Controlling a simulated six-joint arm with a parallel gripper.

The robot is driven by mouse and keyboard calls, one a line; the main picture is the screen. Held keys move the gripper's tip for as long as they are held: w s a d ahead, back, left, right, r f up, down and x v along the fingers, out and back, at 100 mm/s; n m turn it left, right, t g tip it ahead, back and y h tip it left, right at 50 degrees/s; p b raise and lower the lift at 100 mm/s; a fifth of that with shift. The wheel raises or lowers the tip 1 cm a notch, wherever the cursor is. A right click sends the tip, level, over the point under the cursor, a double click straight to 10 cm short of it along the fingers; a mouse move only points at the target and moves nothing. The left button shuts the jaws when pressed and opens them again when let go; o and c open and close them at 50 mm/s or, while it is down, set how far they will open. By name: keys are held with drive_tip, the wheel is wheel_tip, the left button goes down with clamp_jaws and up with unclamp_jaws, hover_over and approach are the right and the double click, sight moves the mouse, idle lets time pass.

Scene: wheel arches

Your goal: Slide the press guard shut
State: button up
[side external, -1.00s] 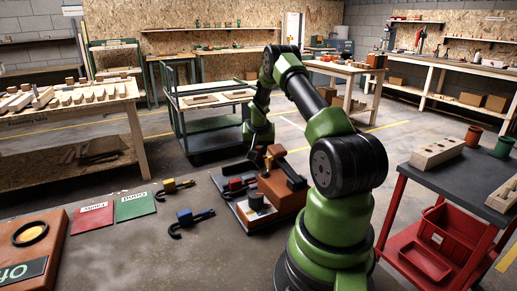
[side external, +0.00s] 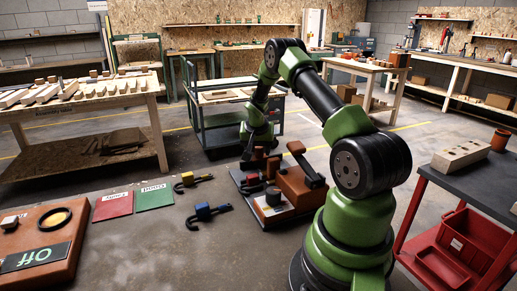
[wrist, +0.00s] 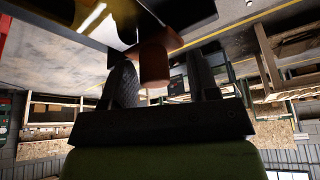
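The press stands on the floor at the middle of the side view. I cannot tell which part is the guard. My gripper (side external: 259,153) points down at the press's far left side, and its fingertips are hard to make out there. In the wrist view my gripper (wrist: 168,78) has its fingers apart, with a red-brown cylindrical piece (wrist: 153,65) between them and a gap on its right.
A yellow clamp (side external: 193,181) and a blue clamp (side external: 207,214) lie left of the press. Red (side external: 113,206) and green (side external: 154,197) mats and a brown box marked "Off" (side external: 68,265) lie further left. A red cart (side external: 458,240) stands at right.

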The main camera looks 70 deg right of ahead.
sight(257, 164)
drive_tip(key=shift+r, duration=0.15)
drive_tip(key=v, duration=0.9)
drive_tip(key=shift+a+r, duration=0.2)
drive_tip(key=shift+r, duration=0.1)
drive_tip(key=shift+r, duration=0.1)
drive_tip(key=a+r+n+t+y, duration=0.1)
drive_tip(key=a+r+n+t, duration=0.25)
drive_tip(key=a+r, duration=1.15)
drive_tip(key=s+a+r+n+t+y, duration=0.1)
drive_tip(key=s+a+n+y, duration=0.4)
drive_tip(key=s+a, duration=0.8)
drive_tip(key=a+n+t, duration=0.1)
drive_tip(key=a+n, duration=0.1)
drive_tip(key=a, duration=0.2)
drive_tip(key=shift+s+a, duration=0.2)
drive_tip(key=shift+a, duration=0.1)
